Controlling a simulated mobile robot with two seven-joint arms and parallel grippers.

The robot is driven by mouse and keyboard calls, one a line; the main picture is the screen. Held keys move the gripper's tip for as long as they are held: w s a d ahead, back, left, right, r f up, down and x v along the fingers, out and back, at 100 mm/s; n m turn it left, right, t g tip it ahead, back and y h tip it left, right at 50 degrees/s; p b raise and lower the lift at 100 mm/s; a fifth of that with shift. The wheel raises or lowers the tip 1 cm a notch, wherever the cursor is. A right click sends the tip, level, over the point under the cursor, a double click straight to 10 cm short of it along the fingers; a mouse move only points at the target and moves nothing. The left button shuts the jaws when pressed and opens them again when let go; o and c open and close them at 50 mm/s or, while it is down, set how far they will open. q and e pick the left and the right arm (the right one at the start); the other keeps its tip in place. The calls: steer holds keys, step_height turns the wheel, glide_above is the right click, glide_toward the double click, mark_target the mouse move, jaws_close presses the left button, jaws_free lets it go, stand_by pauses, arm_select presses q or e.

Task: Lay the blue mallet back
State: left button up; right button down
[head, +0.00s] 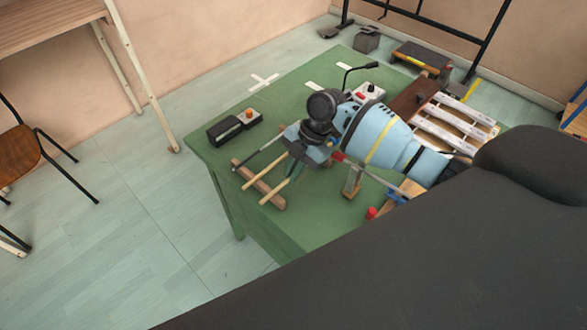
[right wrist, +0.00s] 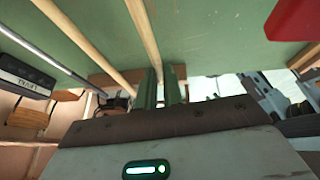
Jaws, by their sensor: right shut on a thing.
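My right gripper (head: 300,152) is low over the left part of the green table (head: 225,145), at the mallet rest. In the right wrist view its fingers (right wrist: 161,88) are shut on a pale wooden handle (right wrist: 143,30), taken as the blue mallet's. Its head is hidden, so its colour does not show. The wooden rest (head: 250,178) lies under and beside the handles. Another wooden handle (right wrist: 75,38) and a grey rod (right wrist: 42,52) lie alongside, to the left in the wrist view. My left gripper is out of view.
A black box (head: 225,131) and a small box with an orange button (head: 249,117) stand at the table's left. White slats (head: 450,125) on a frame are at the right. A red knob (head: 371,212) is near the front. The table's far left corner is mostly bare.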

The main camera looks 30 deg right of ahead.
steer(key=shift+f, duration=0.25)
steer(key=c, duration=1.5)
jaws_free()
steer(key=shift+o, duration=0.2)
steer(key=v, duration=0.8)
steer(key=shift+a+f, duration=0.1)
